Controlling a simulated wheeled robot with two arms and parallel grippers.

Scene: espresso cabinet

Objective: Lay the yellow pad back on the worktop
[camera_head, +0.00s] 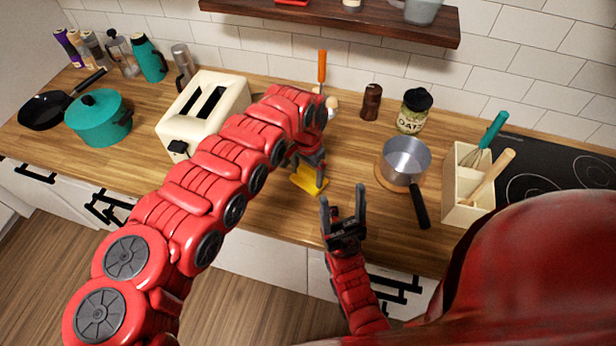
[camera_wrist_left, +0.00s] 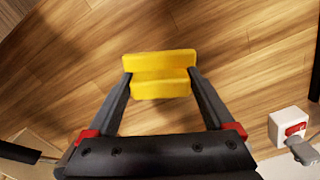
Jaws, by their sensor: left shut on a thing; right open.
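The yellow pad (camera_head: 308,181) is beside the front middle of the wooden worktop (camera_head: 270,205) in the head view, under my left gripper (camera_head: 307,172). In the left wrist view the pad (camera_wrist_left: 160,72) lies across between the two fingers of my left gripper (camera_wrist_left: 160,82), which is shut on it. Wood grain shows behind the pad; I cannot tell whether the pad touches the worktop. My right gripper (camera_head: 342,196) is open and empty, over the front edge of the worktop, to the right of the pad.
A cream toaster (camera_head: 206,107) and a teal pot (camera_head: 97,117) stand to the left. A saucepan (camera_head: 405,160) and a utensil box (camera_head: 467,190) stand to the right. A dark shaker (camera_head: 371,102) and an oats jar (camera_head: 413,110) are behind. A white block with a red part (camera_wrist_left: 290,126) shows in the wrist view.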

